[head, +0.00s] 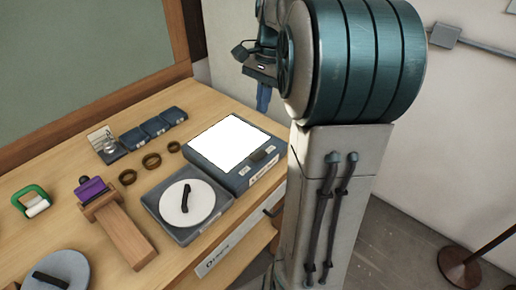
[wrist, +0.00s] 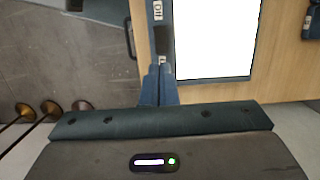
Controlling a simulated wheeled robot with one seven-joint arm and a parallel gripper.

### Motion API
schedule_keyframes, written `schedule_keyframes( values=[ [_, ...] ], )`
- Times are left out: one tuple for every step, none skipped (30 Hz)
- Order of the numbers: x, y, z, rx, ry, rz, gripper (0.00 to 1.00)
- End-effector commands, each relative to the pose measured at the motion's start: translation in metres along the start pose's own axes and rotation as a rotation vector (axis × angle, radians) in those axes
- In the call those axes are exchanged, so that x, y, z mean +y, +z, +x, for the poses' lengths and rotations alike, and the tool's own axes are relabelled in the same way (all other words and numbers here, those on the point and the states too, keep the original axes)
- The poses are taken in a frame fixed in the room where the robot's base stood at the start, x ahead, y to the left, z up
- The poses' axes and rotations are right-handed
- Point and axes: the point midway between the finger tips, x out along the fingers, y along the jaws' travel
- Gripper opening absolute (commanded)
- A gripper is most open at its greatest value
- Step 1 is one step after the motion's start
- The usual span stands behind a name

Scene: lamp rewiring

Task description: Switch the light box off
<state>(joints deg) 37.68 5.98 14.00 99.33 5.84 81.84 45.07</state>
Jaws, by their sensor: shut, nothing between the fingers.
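The light box (head: 228,143) is a dark blue-grey case with a bright white, glowing panel. It sits at the right end of the wooden bench. A dark switch (head: 263,154) is on its front strip between two small white labels. In the wrist view the glowing panel (wrist: 215,40) is at upper right, and the dark switch (wrist: 163,40) is on the strip left of it. My gripper (wrist: 160,70) is shut and empty, its fingertips just below the switch in that view. In the head view my gripper (head: 263,106) hangs above and beyond the box; contact with the switch does not show.
A grey tray with a white disc (head: 200,205) lies beside the box. A stand (head: 463,262) is at right.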

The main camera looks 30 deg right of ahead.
Motion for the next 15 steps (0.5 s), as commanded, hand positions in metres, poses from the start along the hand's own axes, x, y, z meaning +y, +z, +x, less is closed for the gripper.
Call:
schedule_keyframes(
  values=[
    [0.000,0.000,0.000,0.000,0.000,0.001,0.00],
    [0.000,0.000,0.001,0.000,0.000,0.002,0.00],
    [0.001,-0.001,0.002,0.000,0.000,0.002,0.00],
    [0.001,-0.001,0.003,-0.001,0.001,0.002,0.00],
    [0.001,-0.001,0.005,-0.001,0.001,0.002,0.00],
    [0.001,-0.001,0.009,-0.001,0.001,0.003,0.00],
    [0.001,-0.001,0.012,-0.001,0.001,0.003,0.00],
    [0.001,-0.001,0.017,-0.002,0.002,0.003,0.00],
    [0.001,-0.001,0.023,-0.002,0.002,0.003,0.00],
    [0.001,0.000,0.029,-0.002,0.003,0.003,0.00],
    [0.001,0.000,0.035,-0.003,0.003,0.003,0.00],
    [0.001,0.000,0.043,-0.003,0.003,0.002,0.00],
    [0.001,0.000,0.050,-0.004,0.004,0.003,0.00],
    [0.002,0.000,0.057,-0.003,0.003,0.003,0.00],
    [0.002,-0.001,0.066,-0.004,0.004,0.003,0.00]
  ],
)
